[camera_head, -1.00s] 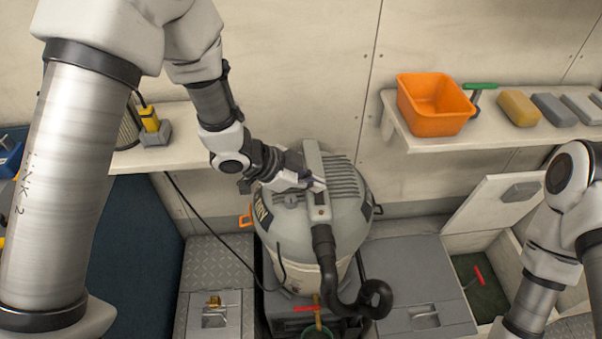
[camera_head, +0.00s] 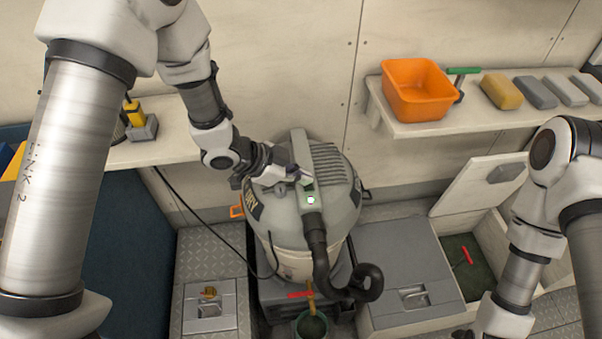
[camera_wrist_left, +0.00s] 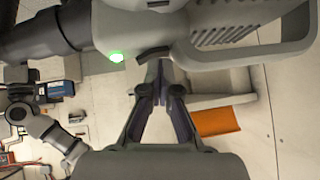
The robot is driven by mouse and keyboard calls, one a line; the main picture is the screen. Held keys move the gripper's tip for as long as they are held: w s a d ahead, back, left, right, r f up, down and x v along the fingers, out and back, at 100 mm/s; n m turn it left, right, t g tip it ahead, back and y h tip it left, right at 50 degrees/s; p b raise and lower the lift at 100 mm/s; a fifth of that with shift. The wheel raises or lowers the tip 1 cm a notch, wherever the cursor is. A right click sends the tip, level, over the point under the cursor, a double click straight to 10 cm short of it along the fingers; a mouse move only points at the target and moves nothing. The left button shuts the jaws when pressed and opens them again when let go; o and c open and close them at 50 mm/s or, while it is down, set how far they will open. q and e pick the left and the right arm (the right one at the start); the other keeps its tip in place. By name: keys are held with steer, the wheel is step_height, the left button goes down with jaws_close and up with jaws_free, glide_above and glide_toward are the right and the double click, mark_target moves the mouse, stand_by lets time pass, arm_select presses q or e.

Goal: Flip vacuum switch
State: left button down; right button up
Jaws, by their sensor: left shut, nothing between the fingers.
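The vacuum (camera_head: 285,222) is a grey canister with a ribbed lid, a raised handle bar and a black hose; it stands upright. My right gripper's fingers are out of view.
An orange bin (camera_head: 416,92) and several blocks sit on the right shelf (camera_head: 440,124). A hatch with a raised lid (camera_head: 482,192) lies open at right. A green bucket (camera_head: 311,327) stands before the vacuum. A black cable hangs on the left.

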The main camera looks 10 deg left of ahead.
arm_select(q)
steer(key=shift+s+d+r, duration=0.1)
steer(key=shift+s+d, duration=0.15)
steer(key=shift+s, duration=0.4)
steer(key=r+p, duration=0.5)
steer(key=shift+w, duration=0.25)
steer(key=w+a+v, duration=0.1)
steer(key=v, duration=0.8)
steer(key=shift+a, duration=0.2)
steer(key=shift+w+f, duration=0.1)
steer(key=shift+f, duration=0.05)
